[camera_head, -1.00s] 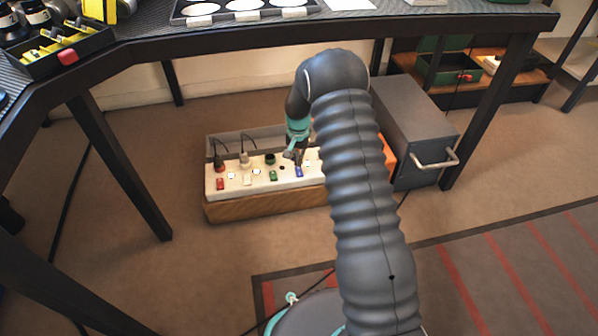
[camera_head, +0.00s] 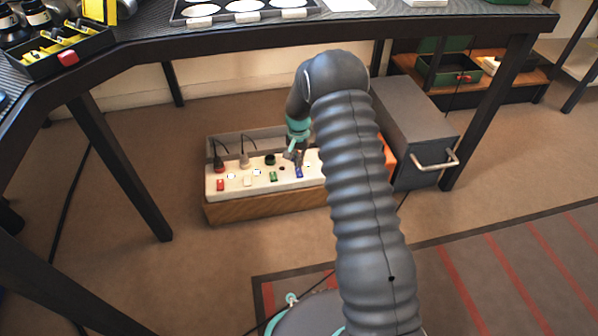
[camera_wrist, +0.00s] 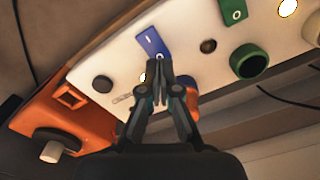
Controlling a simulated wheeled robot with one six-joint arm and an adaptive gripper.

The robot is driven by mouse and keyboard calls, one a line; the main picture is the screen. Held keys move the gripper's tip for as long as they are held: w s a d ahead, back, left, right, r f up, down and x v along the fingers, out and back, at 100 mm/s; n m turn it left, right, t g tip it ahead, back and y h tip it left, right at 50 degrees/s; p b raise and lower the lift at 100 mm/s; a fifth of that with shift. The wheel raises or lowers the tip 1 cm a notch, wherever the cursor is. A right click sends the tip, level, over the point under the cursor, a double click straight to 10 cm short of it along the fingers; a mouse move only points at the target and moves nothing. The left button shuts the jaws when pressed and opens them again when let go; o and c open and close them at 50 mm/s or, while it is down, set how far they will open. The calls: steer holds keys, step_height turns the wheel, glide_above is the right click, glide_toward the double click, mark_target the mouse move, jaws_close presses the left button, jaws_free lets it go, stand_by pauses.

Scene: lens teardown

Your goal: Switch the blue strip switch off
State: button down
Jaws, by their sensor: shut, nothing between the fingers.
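The blue strip switch (camera_head: 299,173) sits on the front part of a white power strip (camera_head: 258,180), right of the green switch. It also shows in the wrist view (camera_wrist: 151,42), with a white bar mark at one end and a round mark at the other. My gripper (camera_head: 293,156) is shut and empty, just behind the blue switch. In the wrist view its fingertips (camera_wrist: 170,66) lie close by the end with the round mark. I cannot tell whether they touch it.
The strip also has a red switch (camera_head: 220,184), a white switch (camera_head: 247,180) and a green switch (camera_head: 273,176). Plugs with cords stand at its left. A grey cabinet (camera_head: 415,125) stands to the right.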

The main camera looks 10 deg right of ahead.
mark_target(298, 169)
steer(key=shift+f+b, duration=0.7)
steer(key=shift+f, duration=0.55)
stand_by(0.8)
steer(key=shift+r, duration=0.1)
steer(key=shift+r+p, duration=1.95)
steer(key=shift+r, duration=1.55)
